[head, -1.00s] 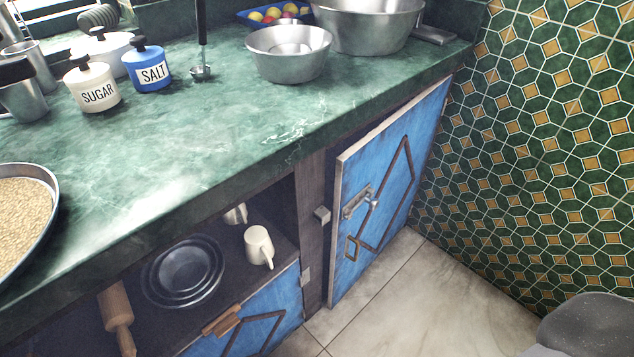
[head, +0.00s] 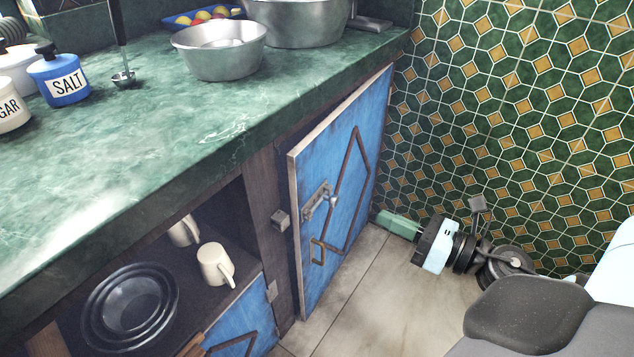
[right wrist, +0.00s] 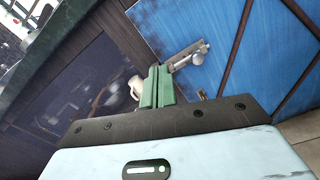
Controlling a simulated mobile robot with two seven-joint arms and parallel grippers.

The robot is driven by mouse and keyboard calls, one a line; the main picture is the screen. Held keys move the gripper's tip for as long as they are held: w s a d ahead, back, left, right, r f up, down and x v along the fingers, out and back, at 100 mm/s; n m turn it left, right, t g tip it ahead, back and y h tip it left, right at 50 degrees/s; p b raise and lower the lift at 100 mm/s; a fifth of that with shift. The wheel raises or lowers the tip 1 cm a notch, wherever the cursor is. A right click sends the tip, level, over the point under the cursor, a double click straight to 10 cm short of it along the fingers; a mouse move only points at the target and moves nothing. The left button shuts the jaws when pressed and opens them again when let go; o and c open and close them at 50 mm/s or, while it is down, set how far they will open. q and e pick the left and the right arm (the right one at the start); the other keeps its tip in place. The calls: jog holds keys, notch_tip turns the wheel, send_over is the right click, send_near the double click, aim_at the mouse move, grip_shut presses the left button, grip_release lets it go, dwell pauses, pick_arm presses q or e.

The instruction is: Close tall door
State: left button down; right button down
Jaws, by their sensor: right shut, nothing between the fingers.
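A metal bolt latch (head: 318,200) and a small handle sit near that edge. My right gripper (head: 385,220) is shut and empty, low on the right of the door, near the tiled wall. In the right wrist view its green fingers (right wrist: 157,88) are together, with the latch (right wrist: 188,55) and blue door beyond them. I cannot tell whether they touch the door. My left gripper is out of view.
The green counter (head: 130,150) overhangs the door and carries metal bowls (head: 220,50) and a salt jar (head: 58,80). An open shelf to the left holds dark plates (head: 130,305) and a white mug (head: 214,265). The tiled wall (head: 500,110) bounds the right side.

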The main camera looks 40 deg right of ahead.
aim_at(305, 173)
jog(key=w+a+r+n+p, duration=0.1)
jog(key=w, duration=0.3)
jog(key=w+a+n+p, duration=0.1)
jog(key=w+a+n, duration=0.1)
jog(key=w, duration=0.3)
jog(key=w+a+r+n+y+p, duration=0.1)
jog(key=w, duration=0.3)
jog(key=shift+w+a+r+n+g, duration=0.15)
jog(key=shift+a+r+n+g, duration=0.15)
jog(key=shift+a+r+n, duration=0.1)
jog(key=shift+w+a+f, duration=0.15)
jog(key=shift+w+a, duration=0.15)
jog(key=shift+w, duration=0.3)
